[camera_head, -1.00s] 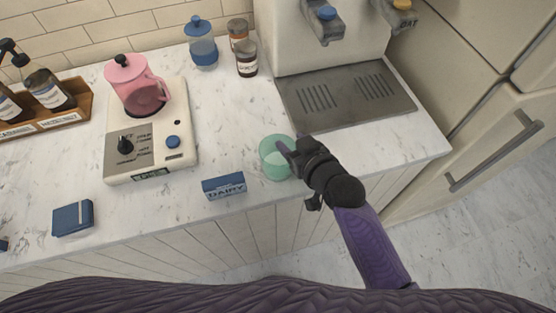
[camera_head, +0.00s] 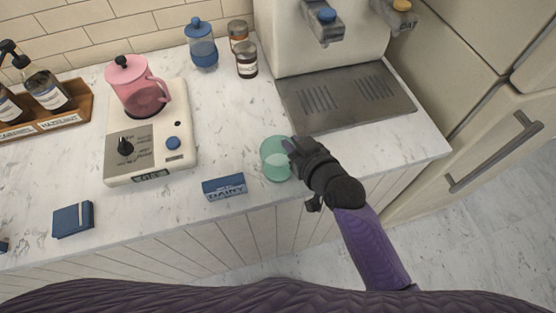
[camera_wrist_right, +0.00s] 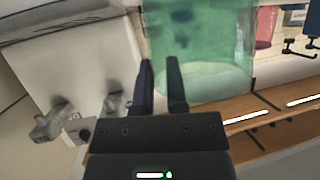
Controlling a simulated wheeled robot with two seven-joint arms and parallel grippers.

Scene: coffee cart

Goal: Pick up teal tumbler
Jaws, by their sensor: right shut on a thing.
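The teal tumbler (camera_head: 272,163) is a translucent green cup by the counter's front edge, to the right of the DAIRY box. It fills the upper middle of the right wrist view (camera_wrist_right: 205,50). My right gripper (camera_head: 289,147) comes in from the right side of the tumbler and is shut on its wall near the rim. In the wrist view the two dark fingers (camera_wrist_right: 161,80) sit close together at the tumbler's edge. I cannot tell whether the tumbler's base touches the counter. My left gripper is not in view.
The blue DAIRY box (camera_head: 224,187) stands just left of the tumbler. A dispenser's metal drip tray (camera_head: 345,95) lies behind the gripper. Marble counter (camera_head: 232,115) is clear behind the tumbler.

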